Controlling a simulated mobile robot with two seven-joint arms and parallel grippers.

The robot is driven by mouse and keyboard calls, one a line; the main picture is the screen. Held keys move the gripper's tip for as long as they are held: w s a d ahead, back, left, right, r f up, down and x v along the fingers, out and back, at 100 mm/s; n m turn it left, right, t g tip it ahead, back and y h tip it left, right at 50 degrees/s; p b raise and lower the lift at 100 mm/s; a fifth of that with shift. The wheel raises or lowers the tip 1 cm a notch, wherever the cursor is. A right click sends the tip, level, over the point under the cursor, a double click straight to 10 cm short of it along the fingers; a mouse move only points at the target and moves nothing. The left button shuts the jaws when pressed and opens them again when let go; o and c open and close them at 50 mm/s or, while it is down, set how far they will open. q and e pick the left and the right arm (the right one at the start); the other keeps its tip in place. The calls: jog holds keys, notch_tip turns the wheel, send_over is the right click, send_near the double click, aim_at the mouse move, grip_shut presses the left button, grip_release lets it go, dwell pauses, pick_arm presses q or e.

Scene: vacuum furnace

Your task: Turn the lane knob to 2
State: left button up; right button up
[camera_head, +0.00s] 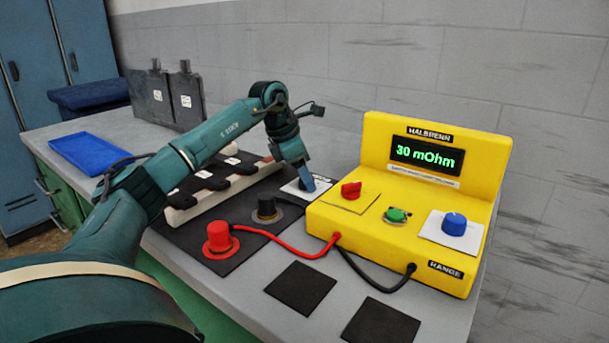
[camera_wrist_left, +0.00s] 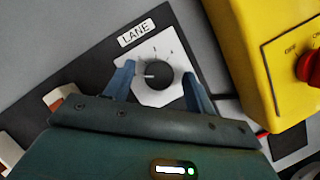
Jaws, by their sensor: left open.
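The lane knob (camera_wrist_left: 160,78) is a dark round knob on a white plate (camera_wrist_left: 145,95) under a LANE label (camera_wrist_left: 136,33) in the left wrist view. Its light pointer mark faces left in that view; small numerals lie around it, too small to read. My left gripper (camera_wrist_left: 159,70) is open, with one blue finger on each side of the knob and gaps visible between. In the head view my left gripper (camera_head: 307,186) is low over the white plate (camera_head: 293,188), and the knob is hidden behind it. My right gripper is not in view.
Right of the plate stands a yellow meter (camera_head: 390,235) reading 30 mOhm, with a red switch (camera_head: 351,189), green button (camera_head: 396,215) and blue knob (camera_head: 454,224). A blue tray (camera_head: 92,154) lies left.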

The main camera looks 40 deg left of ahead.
pick_arm(q)
jog(key=c, duration=1)
jog(key=shift+o, duration=0.2)
jog(key=shift+r+p, duration=0.15)
jog(key=shift+p, duration=0.4)
jog(key=m+p, duration=0.2)
jog(key=shift+r+h+p, duration=0.1)
jog(key=shift+h+p, duration=0.3)
jog(key=shift+m+g+p, duration=0.3)
jog(key=shift+m+p, duration=0.1)
jog(key=shift+p, duration=0.1)
jog(key=shift+w+a+m+g+h+p, duration=0.1)
jog(key=shift+m+g+h+p, duration=0.3)
jog(key=shift+m+p, duration=0.8)
jog(key=shift+f+m+g+h+p, duration=0.1)
jog(key=shift+m+g+h+p, duration=0.2)
jog(key=shift+m, duration=0.35)
jog(key=shift+f+m+g+p, duration=0.1)
jog(key=shift+m+p, duration=0.3)
jog(key=shift+m, duration=0.25)
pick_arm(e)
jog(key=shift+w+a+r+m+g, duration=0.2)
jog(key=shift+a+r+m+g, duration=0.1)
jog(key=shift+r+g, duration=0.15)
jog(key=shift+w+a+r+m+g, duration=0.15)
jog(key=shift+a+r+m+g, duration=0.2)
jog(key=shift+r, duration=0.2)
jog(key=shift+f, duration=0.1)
